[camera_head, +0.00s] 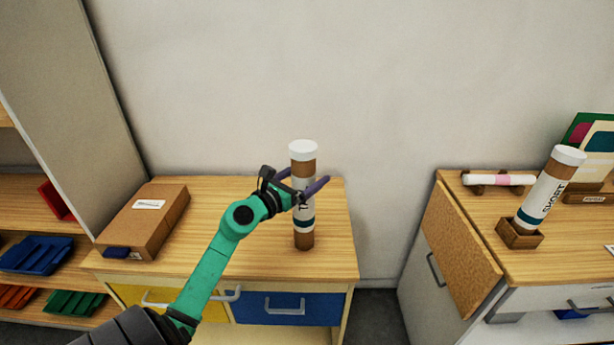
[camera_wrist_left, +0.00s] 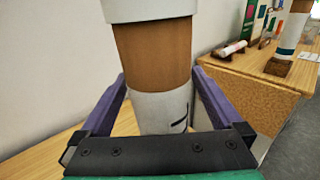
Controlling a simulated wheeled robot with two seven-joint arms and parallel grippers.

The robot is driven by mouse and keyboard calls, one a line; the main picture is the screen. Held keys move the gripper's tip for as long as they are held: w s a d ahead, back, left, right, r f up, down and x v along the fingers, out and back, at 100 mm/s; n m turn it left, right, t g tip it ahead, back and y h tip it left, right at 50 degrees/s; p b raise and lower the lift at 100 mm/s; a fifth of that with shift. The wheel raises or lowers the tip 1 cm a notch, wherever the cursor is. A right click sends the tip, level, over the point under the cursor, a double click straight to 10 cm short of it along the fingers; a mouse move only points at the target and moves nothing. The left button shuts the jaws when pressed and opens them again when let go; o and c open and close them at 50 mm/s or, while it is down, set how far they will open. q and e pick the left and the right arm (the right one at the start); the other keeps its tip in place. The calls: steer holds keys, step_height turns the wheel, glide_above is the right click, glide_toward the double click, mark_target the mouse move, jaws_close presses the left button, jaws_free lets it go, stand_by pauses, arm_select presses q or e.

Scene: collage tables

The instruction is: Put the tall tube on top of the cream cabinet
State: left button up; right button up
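A tall brown tube (camera_head: 304,241) with a white cap, white label and dark teal band stands upright on a wood-topped drawer unit (camera_head: 265,258). In the left wrist view the tube (camera_wrist_left: 153,55) fills the middle. My left gripper (camera_head: 305,184) is at the tube's upper half, one purple finger on each side. I cannot tell whether the fingers press on it. A pale cabinet (camera_head: 420,291) with a wooden top and a cork panel stands at the right; I cannot tell if it is the cream one. My right gripper is not in view.
A similar labelled tube (camera_head: 546,189) leans in a wooden holder (camera_head: 518,235) on the right cabinet. A white-and-pink roll (camera_head: 500,180) lies behind it. A brown box (camera_head: 145,220) lies left of the upright tube. A floor gap separates the two units.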

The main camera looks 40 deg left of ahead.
arm_select(q)
steer(key=shift+s+f, duration=0.1)
steer(key=shift+s, duration=0.25)
steer(key=s+b, duration=0.4)
steer(key=s, duration=0.7)
steer(key=shift+s+a+r, duration=0.15)
steer(key=shift+r, duration=0.05)
